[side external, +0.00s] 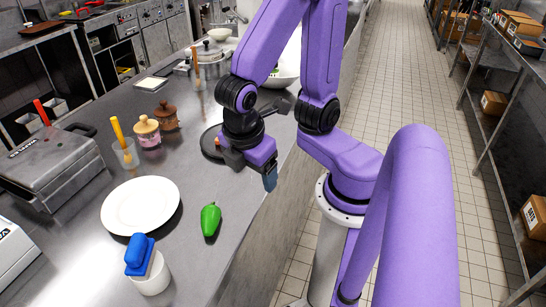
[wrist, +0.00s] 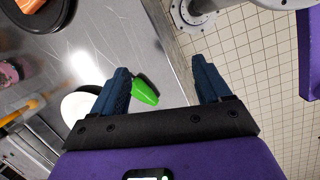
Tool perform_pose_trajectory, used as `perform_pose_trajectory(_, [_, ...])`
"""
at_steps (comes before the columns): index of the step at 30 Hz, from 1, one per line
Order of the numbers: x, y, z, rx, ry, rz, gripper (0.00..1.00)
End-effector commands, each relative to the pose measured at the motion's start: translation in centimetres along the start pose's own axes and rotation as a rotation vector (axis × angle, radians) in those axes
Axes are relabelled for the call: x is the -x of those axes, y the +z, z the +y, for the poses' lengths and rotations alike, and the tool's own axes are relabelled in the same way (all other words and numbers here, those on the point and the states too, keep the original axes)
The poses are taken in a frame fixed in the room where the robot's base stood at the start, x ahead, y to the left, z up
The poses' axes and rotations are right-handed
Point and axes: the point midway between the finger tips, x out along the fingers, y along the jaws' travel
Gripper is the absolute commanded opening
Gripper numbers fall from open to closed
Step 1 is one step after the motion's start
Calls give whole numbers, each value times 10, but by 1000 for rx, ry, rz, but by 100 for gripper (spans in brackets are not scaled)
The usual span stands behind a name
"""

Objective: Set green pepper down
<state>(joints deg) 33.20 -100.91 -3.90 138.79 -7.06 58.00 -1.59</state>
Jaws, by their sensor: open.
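The green pepper (side external: 210,219) lies on the steel counter to the right of the white plate (side external: 141,206), apart from it. In the wrist view the pepper (wrist: 145,91) lies beyond my gripper's left finger, with the plate (wrist: 76,106) farther left, partly hidden by that finger. My gripper (side external: 268,178) is above the counter's right edge, away from the pepper. In the wrist view its blue fingers (wrist: 168,90) are spread wide with nothing held between them.
A white cup (side external: 152,279) with a blue-handled brush stands in front of the plate. Small jars (side external: 148,134), a glass (side external: 127,154) and a grill press (side external: 50,163) stand to the left. A dark pan (side external: 211,146) is behind my gripper. The counter around the pepper is clear.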

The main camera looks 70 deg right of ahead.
Motion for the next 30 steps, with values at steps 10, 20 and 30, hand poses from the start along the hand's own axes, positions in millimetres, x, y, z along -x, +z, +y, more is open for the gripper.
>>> perform_pose_trajectory(10, [15, 37, -22, -182, -98, 242, 77])
perform_pose_trajectory(20, [16, 38, -23, -190, -103, 254, 77])
perform_pose_trajectory(30, [16, 38, -23, -190, -102, 253, 77])
